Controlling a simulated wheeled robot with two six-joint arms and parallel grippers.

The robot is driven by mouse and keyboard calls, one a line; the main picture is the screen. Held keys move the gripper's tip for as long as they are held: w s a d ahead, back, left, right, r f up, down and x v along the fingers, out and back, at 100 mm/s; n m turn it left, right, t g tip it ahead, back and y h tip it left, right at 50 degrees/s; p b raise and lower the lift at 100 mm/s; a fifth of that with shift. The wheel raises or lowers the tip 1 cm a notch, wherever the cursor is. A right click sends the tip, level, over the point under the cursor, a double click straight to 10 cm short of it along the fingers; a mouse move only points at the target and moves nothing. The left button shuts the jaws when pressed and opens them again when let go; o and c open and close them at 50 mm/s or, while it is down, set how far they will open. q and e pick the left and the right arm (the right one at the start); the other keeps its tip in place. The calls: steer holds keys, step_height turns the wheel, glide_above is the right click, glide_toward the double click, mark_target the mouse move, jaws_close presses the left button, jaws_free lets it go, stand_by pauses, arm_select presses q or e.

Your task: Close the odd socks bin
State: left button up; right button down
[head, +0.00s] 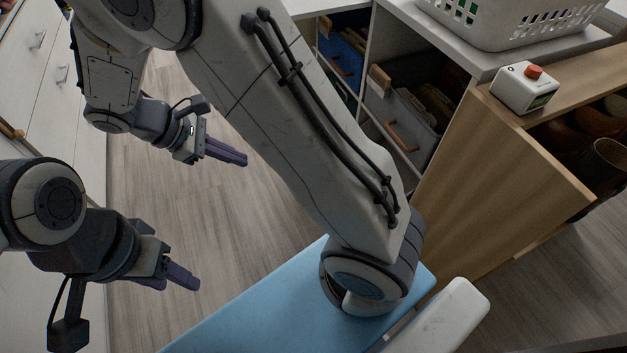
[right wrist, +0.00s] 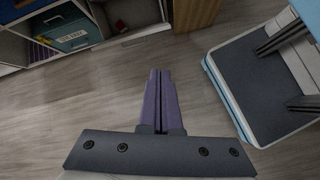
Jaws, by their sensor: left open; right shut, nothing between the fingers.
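No label that reads odd socks is legible in either view. In the right wrist view, a teal bin (right wrist: 70,37) with a pale label sits in a low cubby at the upper left; its lettering is too small to read surely. In the head view, a blue bin (head: 341,58) and a grey bin (head: 408,128) with a copper handle sit in the shelving; the grey one shows its open top. My right gripper (head: 243,159) is shut and empty over the floor, apart from the bins, and also in the right wrist view (right wrist: 160,75). My left gripper (head: 182,281) is open and empty at lower left.
A wooden cabinet (head: 500,170) stands right of the bins, with a white box with an orange button (head: 526,87) on top. A white basket (head: 510,25) stands behind it. White drawers (head: 40,90) line the left. The wood floor (head: 150,195) between is clear.

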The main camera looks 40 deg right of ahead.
steer(key=w+d+f+n+g+h+b, duration=0.1)
steer(key=w+d+f+h+b, duration=0.3)
steer(key=f+b, duration=0.65)
steer(key=w+d+f+n+h+b, duration=0.2)
steer(key=w+d+f+b, duration=0.3)
steer(key=f, duration=1)
steer(key=w+d+f+n+g+h+b, duration=0.1)
steer(key=w+d+f+h+b, duration=0.2)
steer(key=d+f+b, duration=0.55)
steer(key=f+b+x, duration=0.2)
steer(key=b+x, duration=0.5)
steer(key=x, duration=0.4)
steer(key=shift+s+b, duration=0.3)
steer(key=shift+b, duration=0.05)
